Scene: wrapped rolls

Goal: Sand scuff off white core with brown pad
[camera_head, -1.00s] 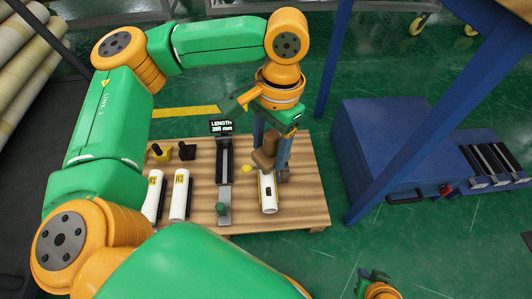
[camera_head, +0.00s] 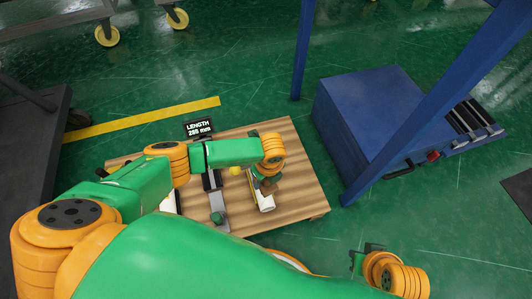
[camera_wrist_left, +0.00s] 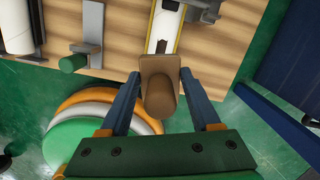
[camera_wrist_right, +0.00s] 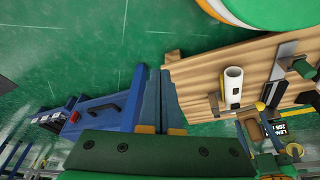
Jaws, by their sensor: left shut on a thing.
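My left gripper (camera_wrist_left: 158,78) is shut on the brown pad (camera_wrist_left: 158,92), with a finger on each side. The pad is at one end of the core; I cannot tell whether they touch. My right gripper (camera_wrist_right: 161,72) is shut and empty, off the board, at the lower right of the head view.
The wooden board (camera_head: 300,180) also carries a length gauge with a display (camera_head: 199,129) reading about 285 mm, and other white rolls (camera_wrist_left: 16,28), partly hidden by my left arm. A blue cabinet (camera_head: 365,110) and blue posts stand to the right. Green floor is open around.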

